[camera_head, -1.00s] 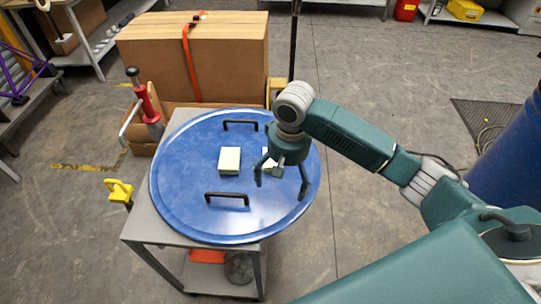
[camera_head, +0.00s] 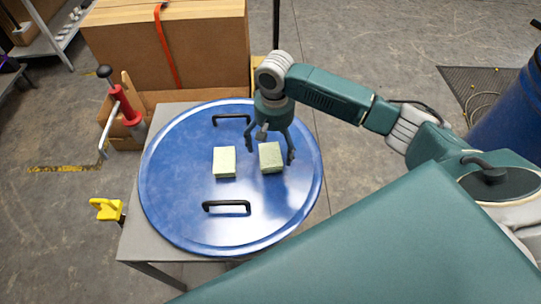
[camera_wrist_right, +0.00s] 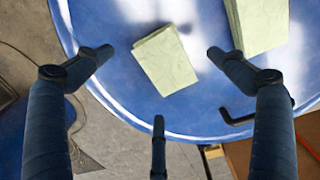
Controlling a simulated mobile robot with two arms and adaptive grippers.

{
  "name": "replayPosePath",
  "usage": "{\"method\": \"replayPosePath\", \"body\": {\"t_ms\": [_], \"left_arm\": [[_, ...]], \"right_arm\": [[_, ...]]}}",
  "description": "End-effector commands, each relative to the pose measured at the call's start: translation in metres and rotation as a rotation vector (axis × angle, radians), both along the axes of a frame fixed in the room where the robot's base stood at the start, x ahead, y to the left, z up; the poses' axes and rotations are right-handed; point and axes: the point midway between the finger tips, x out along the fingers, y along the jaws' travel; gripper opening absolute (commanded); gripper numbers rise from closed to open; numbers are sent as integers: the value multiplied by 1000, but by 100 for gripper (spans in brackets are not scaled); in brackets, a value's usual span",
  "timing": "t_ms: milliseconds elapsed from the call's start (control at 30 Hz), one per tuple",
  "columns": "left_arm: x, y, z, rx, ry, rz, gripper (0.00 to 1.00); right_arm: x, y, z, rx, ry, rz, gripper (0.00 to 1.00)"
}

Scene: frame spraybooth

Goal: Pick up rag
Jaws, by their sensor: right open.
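Two pale green folded rags lie flat on the round blue lid: a left rag (camera_head: 224,161) and a right rag (camera_head: 271,158). My right gripper (camera_head: 270,148) is open and empty, pointing down over the right rag, with its fingers spread to either side. In the right wrist view, one rag (camera_wrist_right: 166,60) lies in the gap between the open fingertips (camera_wrist_right: 160,52), apart from them. The other rag (camera_wrist_right: 258,22) is at the top right, cut off by the frame. My left gripper is out of view.
The blue lid (camera_head: 180,210) rests on a grey table (camera_head: 134,235). Two black handles, far (camera_head: 232,118) and near (camera_head: 227,206), stand up from it. A large cardboard box (camera_head: 175,45), a red-handled tool (camera_head: 125,105) and a yellow clamp (camera_head: 105,209) are around the table.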

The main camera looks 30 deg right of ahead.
Motion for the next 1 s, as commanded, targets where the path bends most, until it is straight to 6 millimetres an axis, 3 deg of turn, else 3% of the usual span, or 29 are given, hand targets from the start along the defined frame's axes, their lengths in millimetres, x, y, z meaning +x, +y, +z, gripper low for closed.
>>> {"method": "replayPosePath", "body": {"t_ms": [133, 367, 633, 867, 1000], "left_arm": [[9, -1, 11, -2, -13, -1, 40], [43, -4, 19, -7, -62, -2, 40], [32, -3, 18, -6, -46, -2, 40], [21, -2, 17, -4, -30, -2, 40], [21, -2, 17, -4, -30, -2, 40]], "right_arm": [[-1, -5, -17, -1, 5, -3, 95], [0, -7, -47, -2, 2, 0, 95], [0, -6, -51, 0, -1, 0, 95], [0, -6, -51, -1, 0, 0, 50], [0, -6, -50, -1, -1, 0, 50]]}}
